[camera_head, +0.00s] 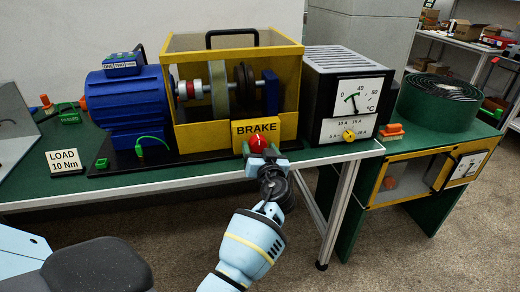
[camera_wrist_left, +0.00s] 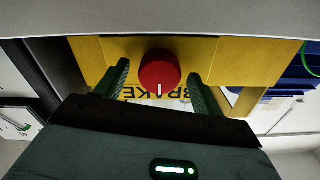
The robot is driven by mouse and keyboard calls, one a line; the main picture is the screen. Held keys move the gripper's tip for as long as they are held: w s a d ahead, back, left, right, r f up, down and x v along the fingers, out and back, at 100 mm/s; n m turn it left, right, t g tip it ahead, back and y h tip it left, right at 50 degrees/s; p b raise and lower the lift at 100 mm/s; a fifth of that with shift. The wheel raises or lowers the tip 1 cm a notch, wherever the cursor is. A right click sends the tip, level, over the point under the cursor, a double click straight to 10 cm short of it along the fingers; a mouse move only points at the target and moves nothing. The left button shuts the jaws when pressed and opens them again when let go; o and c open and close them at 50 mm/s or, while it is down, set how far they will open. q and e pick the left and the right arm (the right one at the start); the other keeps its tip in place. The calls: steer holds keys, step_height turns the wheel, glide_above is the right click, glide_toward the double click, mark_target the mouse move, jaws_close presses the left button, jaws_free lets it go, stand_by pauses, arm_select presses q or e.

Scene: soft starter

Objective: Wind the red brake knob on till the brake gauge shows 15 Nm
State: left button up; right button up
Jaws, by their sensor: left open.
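The red brake knob (camera_head: 257,144) is on the front of the yellow brake housing (camera_head: 195,134), below the black BRAKE lettering. In the left wrist view the round red knob (camera_wrist_left: 160,68) shows a white mark pointing down in the picture. My left gripper (camera_head: 262,156) is at the knob. In the wrist view its two green fingers (camera_wrist_left: 159,74) stand open on either side of the knob, with a gap visible on each side. I cannot make out a brake gauge in Nm. My right gripper is not in view.
A blue motor (camera_head: 125,108) stands left of the housing, behind a LOAD 10 Nm card (camera_head: 64,162). Right of it is a grey box with a °C dial (camera_head: 359,97) and a yellow selector knob (camera_head: 349,135). A green coil (camera_head: 438,102) lies farther right. Floor in front is clear.

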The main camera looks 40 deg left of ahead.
arm_select(q)
steer(key=c, duration=1)
